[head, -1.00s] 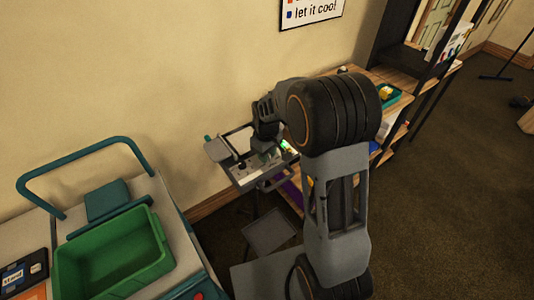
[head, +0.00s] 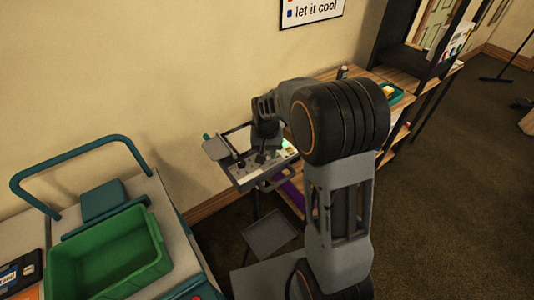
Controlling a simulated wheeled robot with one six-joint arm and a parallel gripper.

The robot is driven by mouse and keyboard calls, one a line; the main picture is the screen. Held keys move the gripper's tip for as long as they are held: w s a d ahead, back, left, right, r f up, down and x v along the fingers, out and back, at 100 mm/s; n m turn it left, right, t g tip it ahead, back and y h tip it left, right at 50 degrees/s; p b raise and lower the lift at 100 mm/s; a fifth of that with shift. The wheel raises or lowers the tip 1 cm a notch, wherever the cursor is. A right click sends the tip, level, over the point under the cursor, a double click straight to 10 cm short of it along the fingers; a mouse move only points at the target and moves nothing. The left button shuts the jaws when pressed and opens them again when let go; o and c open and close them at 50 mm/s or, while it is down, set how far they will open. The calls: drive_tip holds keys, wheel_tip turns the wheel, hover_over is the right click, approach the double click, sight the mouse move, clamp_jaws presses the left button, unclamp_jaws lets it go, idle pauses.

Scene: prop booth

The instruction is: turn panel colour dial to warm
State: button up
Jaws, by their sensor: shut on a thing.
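A grey panel (head: 243,176) on a stand is left of my arm in the head view, with small dark knobs on its pale face. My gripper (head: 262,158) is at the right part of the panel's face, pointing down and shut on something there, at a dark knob. My arm and gripper hide much of that spot, so the dial's marking and setting cannot be read. A bright greenish-white light (head: 288,147) shows just right of my gripper.
A green bin (head: 105,268) sits on a cart with a teal handle (head: 75,150) at lower left. A wooden shelf (head: 375,78) with a green tray (head: 397,94) stands behind my arm. A wall sign (head: 312,10) hangs above. Carpet at right is mostly open.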

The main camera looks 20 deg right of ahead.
sight(268, 156)
drive_tip(key=shift+m, duration=1.5)
drive_tip(key=o, duration=0.9)
drive_tip(key=shift+o, duration=0.2)
drive_tip(key=shift+r, duration=0.1)
wheel_tip(268, 156, up, 14)
drive_tip(key=b, duration=0.1)
drive_tip(key=s+f+n+t, duration=0.3)
drive_tip(key=s+n, duration=0.3)
drive_tip(key=s, duration=1.1)
drive_tip(key=shift+f+t, duration=0.15)
drive_tip(key=shift+t, duration=0.55)
